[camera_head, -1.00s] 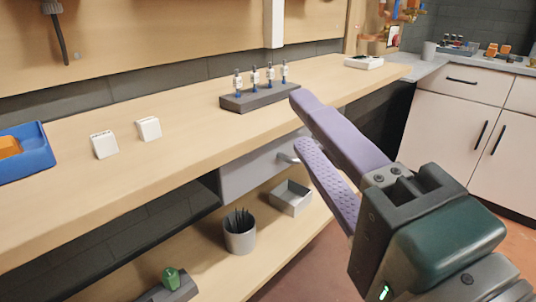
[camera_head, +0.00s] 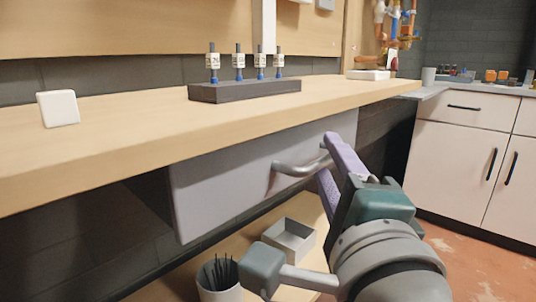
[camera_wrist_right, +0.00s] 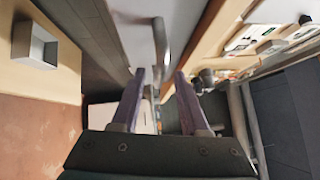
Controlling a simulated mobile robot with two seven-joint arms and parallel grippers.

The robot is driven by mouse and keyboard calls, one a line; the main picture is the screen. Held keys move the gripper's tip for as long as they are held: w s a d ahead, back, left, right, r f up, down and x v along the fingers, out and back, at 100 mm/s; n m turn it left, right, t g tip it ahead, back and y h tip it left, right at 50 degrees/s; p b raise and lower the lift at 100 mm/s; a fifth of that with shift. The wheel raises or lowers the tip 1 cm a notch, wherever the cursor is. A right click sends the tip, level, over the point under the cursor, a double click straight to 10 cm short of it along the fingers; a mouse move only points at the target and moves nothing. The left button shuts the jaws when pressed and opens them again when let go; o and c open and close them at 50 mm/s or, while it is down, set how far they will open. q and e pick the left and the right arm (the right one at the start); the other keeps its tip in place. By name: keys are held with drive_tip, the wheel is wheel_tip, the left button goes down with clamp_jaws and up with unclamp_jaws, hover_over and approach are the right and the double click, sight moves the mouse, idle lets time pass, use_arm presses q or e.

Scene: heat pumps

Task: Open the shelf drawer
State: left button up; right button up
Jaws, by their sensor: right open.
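The grey drawer (camera_head: 245,170) hangs under the wooden workbench and looks shut. Its curved metal bar handle (camera_head: 300,167) stands out from the front. My right gripper (camera_head: 328,160) is open, its two purple fingers reaching the right end of the handle in the head view. In the right wrist view, the handle (camera_wrist_right: 161,45) lies just ahead of the gap between the fingertips (camera_wrist_right: 160,75) of this gripper. I cannot tell whether the fingers touch it. My left gripper is not in view.
The workbench top (camera_head: 130,125) overhangs the drawer closely. A dark rack with several labelled tools (camera_head: 245,90) and a white block (camera_head: 58,108) stand on it. Below, a lower shelf holds a grey open box (camera_head: 288,240) and a pen cup (camera_head: 220,285). White cabinets (camera_head: 465,160) stand at right.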

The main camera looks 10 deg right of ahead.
drive_tip(key=shift+w+d, duration=0.1)
drive_tip(key=shift+w, duration=0.85)
drive_tip(key=shift+c, duration=0.3)
clamp_jaws()
idle(0.4)
